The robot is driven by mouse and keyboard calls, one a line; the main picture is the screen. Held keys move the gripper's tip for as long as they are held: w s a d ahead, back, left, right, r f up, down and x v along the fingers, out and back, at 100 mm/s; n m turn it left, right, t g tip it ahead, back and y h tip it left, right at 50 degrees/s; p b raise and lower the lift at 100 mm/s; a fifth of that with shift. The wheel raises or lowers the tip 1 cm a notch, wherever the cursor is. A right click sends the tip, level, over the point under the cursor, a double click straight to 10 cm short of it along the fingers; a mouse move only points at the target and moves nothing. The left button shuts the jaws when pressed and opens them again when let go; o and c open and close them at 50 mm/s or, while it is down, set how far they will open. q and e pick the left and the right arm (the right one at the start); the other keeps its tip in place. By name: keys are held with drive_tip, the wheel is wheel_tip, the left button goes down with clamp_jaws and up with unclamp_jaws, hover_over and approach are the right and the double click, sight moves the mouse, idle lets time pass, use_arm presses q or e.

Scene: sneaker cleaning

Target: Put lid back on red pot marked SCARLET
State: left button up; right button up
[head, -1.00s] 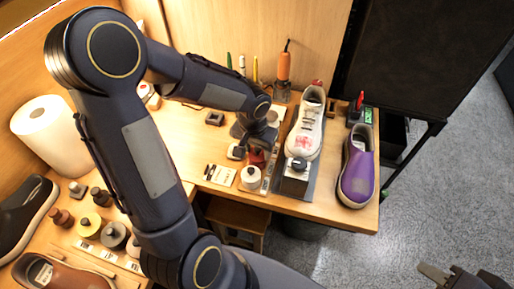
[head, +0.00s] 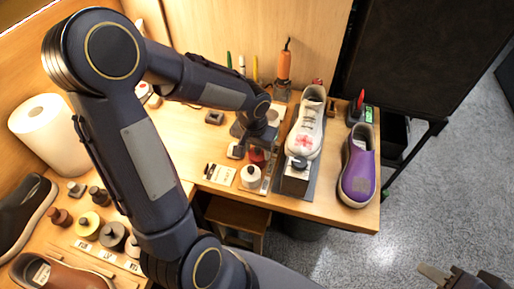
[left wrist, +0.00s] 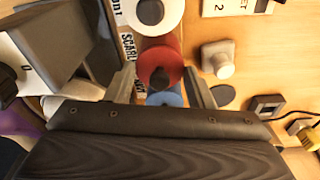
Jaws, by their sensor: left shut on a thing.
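The red pot (head: 257,158) stands in a row of pots near the table's front edge, mostly hidden under my left gripper (head: 259,146) in the head view. In the left wrist view, a red round top with a dark knob (left wrist: 160,77) lies between the fingers of my left gripper (left wrist: 160,80), beside a label reading "SCARL" (left wrist: 128,48). The left gripper is shut on this red lid, over the red pot. Whether the lid touches the rim cannot be told. My right gripper (head: 434,273) shows only partly at the lower right, away from the table.
A white pot (left wrist: 150,12) and a blue pot (left wrist: 165,99) flank the red one. A grey block (head: 295,177) and a white sneaker (head: 305,130) stand close on the right, with a purple shoe (head: 358,170) beyond. A grey-white knobbed piece (left wrist: 217,60) sits nearby.

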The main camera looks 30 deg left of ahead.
use_arm(q)
drive_tip(key=o, duration=1.5)
drive_tip(key=shift+r+p, duration=2.7)
drive_tip(key=shift+r, duration=0.85)
drive_tip(key=shift+c, duration=0.2)
clamp_jaws()
drive_tip(key=shift+f, duration=0.2)
